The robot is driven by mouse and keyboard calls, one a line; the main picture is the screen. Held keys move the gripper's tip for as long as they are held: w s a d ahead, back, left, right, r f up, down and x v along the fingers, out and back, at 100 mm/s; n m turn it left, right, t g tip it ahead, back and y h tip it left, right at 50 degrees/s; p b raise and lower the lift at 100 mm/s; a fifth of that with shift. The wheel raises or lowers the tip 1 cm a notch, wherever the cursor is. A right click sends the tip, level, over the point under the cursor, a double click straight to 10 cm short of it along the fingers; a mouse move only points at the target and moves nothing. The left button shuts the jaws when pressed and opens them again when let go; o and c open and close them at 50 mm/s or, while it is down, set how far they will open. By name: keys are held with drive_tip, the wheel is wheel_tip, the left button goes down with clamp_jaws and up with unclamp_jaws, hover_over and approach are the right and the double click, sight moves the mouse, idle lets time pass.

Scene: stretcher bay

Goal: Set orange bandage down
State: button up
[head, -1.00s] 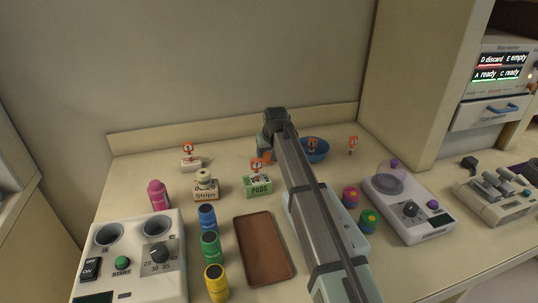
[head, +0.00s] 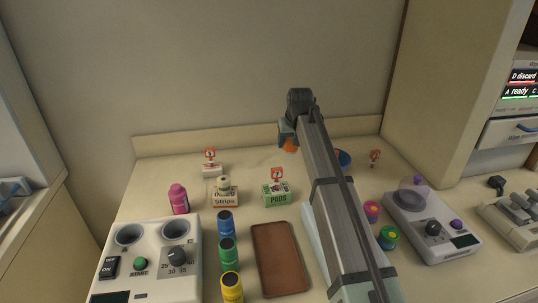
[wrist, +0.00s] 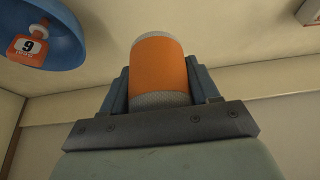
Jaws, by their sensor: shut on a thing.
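The orange bandage (wrist: 160,68) is a roll with an orange band and grey ends. My gripper (wrist: 160,90) is shut on it, with one blue-grey finger on each side. In the head view the orange bandage (head: 289,145) shows small below my gripper (head: 287,133), near the back of the counter. My arm hides part of it there. I cannot tell from these frames whether the roll touches the counter.
A blue bowl (wrist: 38,30) with a tag numbered 9 is close by; my arm partly covers it in the head view (head: 344,159). The pads box (head: 276,198), strips box (head: 225,201) and brown tray (head: 277,262) stand in front.

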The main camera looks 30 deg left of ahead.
wheel_tip(320, 180, up, 6)
drive_tip(key=shift+r, duration=0.2)
drive_tip(key=s+a+n+g+y, duration=0.15)
drive_tip(key=s+a+n, duration=0.55)
drive_tip(key=s+a, duration=2.35)
drive_tip(key=shift+m+g, duration=0.3)
drive_tip(key=shift+g, duration=0.15)
drive_tip(key=shift+w+a+f, duration=0.15)
drive_tip(key=shift+w+f, duration=0.15)
drive_tip(key=shift+f, duration=2.25)
drive_tip(key=shift+w+a+f, duration=0.1)
drive_tip(key=shift+w+f, duration=0.25)
drive_tip(key=shift+f, duration=2.2)
drive_tip(key=shift+w+a+f, duration=0.15)
drive_tip(key=shift+w+f, duration=0.15)
drive_tip(key=shift+f, duration=2.25)
drive_tip(key=shift+f, duration=0.15)
drive_tip(key=o, duration=1.1)
drive_tip(key=shift+c, duration=0.2)
